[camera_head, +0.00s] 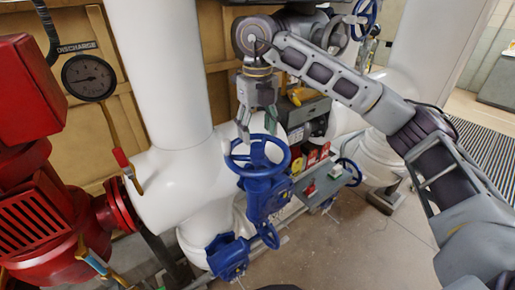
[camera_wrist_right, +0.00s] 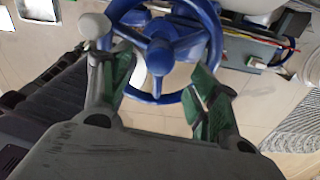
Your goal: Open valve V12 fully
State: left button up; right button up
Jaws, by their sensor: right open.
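A blue handwheel (camera_head: 262,173) on a blue valve body lies nearly flat in front of white pipes, mid-picture in the head view. No V12 label is readable on it. My right gripper (camera_head: 257,130) points down just above the wheel's far-left part, its two fingers apart. In the right wrist view the same wheel shows its hub (camera_wrist_right: 160,57) and spokes beyond my right gripper (camera_wrist_right: 166,88). The green-padded fingers are spread near the rim, with nothing held between them. Whether a finger touches the rim, I cannot tell. My left gripper is not in view.
A red machine (camera_head: 40,215) stands at left, with a pressure gauge (camera_head: 89,77) marked DISCHARGE above it. A grey tray (camera_head: 322,187) with red tags sits right of the wheel. Another blue handwheel (camera_head: 366,14) is at the top right. Bare floor lies at lower middle.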

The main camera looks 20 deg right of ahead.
jog(key=shift+m, duration=1)
jog(key=shift+f, duration=0.15)
